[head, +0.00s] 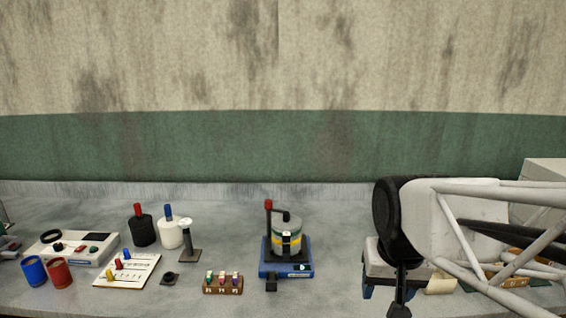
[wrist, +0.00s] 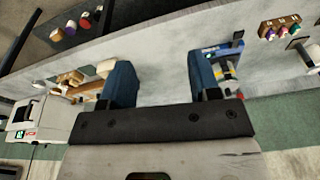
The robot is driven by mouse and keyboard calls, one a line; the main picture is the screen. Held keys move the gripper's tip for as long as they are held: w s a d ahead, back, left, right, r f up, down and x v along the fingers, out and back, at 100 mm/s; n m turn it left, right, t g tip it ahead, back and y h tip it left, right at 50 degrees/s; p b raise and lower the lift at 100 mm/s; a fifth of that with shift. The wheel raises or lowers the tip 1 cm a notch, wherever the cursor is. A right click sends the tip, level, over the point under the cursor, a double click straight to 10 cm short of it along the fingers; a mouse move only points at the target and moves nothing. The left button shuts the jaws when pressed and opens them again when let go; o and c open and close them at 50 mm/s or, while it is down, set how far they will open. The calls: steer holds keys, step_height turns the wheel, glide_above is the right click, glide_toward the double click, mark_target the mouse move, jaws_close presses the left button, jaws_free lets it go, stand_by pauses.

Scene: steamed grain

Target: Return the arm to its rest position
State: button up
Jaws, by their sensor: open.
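My gripper (wrist: 160,75) shows in the wrist view with its two blue fingers wide apart and nothing between them. In the head view my arm comes in from the right, and the hand hangs low at the right of the counter, partly hidden by the arm. A blue-based device (head: 286,271) carrying a clear round pot with green and yellow bands (head: 287,240) stands at the middle of the counter. Its blue base also shows in the wrist view (wrist: 218,52), beyond the right finger. The hand is to the right of this device and apart from it.
Left on the counter (head: 335,225) are blue and red cups (head: 35,270), a white control box (head: 85,248), black and white bottles (head: 142,230) and a white card (head: 127,270). A small brown rack (head: 222,284) stands front centre. A pale box (head: 544,172) is at right, behind my arm.

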steer(key=s+d+f+n, duration=0.1)
steer(key=s+f, duration=0.2)
steer(key=s, duration=0.3)
steer(key=shift+s+f, duration=0.2)
steer(key=shift+s, duration=0.1)
